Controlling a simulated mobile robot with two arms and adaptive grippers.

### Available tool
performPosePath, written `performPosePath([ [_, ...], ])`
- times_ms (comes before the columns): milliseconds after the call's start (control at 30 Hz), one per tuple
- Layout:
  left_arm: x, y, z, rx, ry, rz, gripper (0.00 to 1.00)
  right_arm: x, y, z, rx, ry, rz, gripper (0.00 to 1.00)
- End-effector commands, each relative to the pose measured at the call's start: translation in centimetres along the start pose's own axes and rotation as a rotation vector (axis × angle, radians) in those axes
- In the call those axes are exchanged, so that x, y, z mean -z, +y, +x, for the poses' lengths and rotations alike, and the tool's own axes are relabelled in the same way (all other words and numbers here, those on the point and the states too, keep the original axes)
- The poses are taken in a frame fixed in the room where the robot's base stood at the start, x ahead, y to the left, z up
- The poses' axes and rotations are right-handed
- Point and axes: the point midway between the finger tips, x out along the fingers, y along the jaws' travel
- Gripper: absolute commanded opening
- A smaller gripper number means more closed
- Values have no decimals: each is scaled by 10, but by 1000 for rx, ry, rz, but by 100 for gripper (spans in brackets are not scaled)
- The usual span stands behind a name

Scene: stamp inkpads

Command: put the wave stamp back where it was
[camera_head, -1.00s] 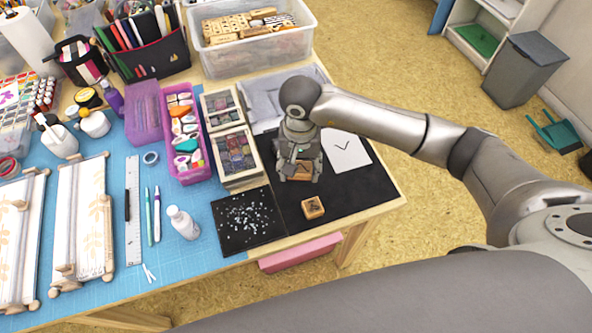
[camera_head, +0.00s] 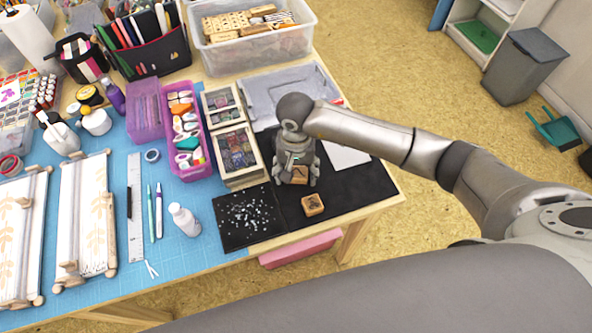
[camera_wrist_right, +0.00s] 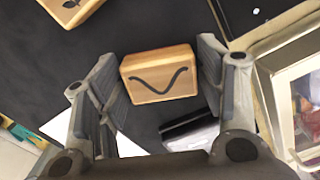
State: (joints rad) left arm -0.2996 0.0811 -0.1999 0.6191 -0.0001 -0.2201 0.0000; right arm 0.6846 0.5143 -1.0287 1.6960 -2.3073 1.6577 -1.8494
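The wave stamp, a small wooden block with a dark wave line on its top (camera_wrist_right: 160,75), sits between the two fingers of my right gripper (camera_wrist_right: 161,72) in the wrist view. The fingers look closed against its sides. In the head view my right gripper (camera_head: 297,178) points down over the black mat (camera_head: 355,190), with the stamp low at the mat; whether it touches the mat is unclear. A second wooden stamp (camera_head: 313,205) with a dark leaf-like mark lies just nearer the table's front edge; it also shows in the wrist view (camera_wrist_right: 72,8). My left gripper is not in view.
White paper (camera_head: 345,158) lies partly under my right arm. A glass-lidded inkpad box (camera_head: 237,150) stands left of the gripper, close by. A grey case (camera_head: 262,92) lies behind. A dark speckled sheet (camera_head: 247,218) lies front left.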

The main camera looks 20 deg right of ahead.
Motion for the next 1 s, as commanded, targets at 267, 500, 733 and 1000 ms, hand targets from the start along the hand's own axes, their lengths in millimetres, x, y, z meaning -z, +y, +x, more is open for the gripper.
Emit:
performPosePath([
  [267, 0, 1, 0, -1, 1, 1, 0, 0, 0, 0, 0, 0, 0, 74],
  [500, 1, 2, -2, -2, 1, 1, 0, 1, 0, -9, 2, 3, 0, 74],
  [733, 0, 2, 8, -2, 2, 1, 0, 2, 0, -56, 3, 8, -2, 74],
  [1000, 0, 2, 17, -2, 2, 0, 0, 1, 0, -107, 2, 4, -1, 74],
])
